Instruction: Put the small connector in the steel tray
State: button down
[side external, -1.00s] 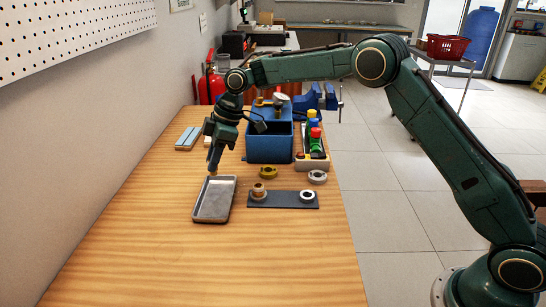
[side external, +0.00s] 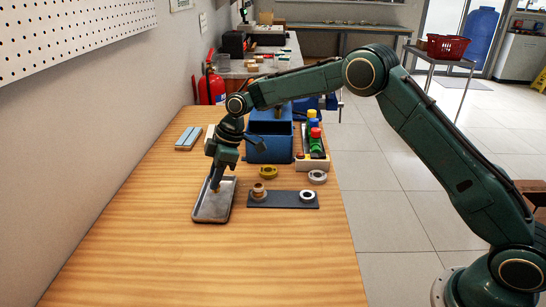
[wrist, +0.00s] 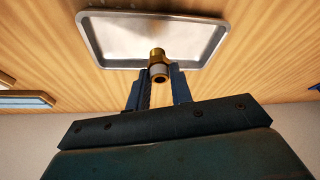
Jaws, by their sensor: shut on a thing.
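The small connector (wrist: 158,67) is a brass piece with a paler band. My gripper (wrist: 158,88) is shut on it, with a blue finger on each side. In the side view my gripper (side external: 217,182) points down over the far part of the steel tray (side external: 208,213), and the connector (side external: 216,188) shows as a small brass spot at its tips. The steel tray is shallow, grey and rectangular, and it looks empty; it also shows in the wrist view (wrist: 105,38). I cannot tell whether the connector touches the tray floor.
A dark strip (side external: 280,200) with a brass ring and a pale ring lies right of the tray. A yellow ring (side external: 268,172) and a grey ring (side external: 317,177) lie behind it. A blue bin (side external: 270,150) stands further back. The front of the table is clear.

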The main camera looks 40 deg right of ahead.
jog(key=shift+f, duration=1.25)
jog(key=shift+f, duration=0.15)
jog(key=c, duration=1.2)
grip_release()
jog(key=shift+v, duration=6.15)
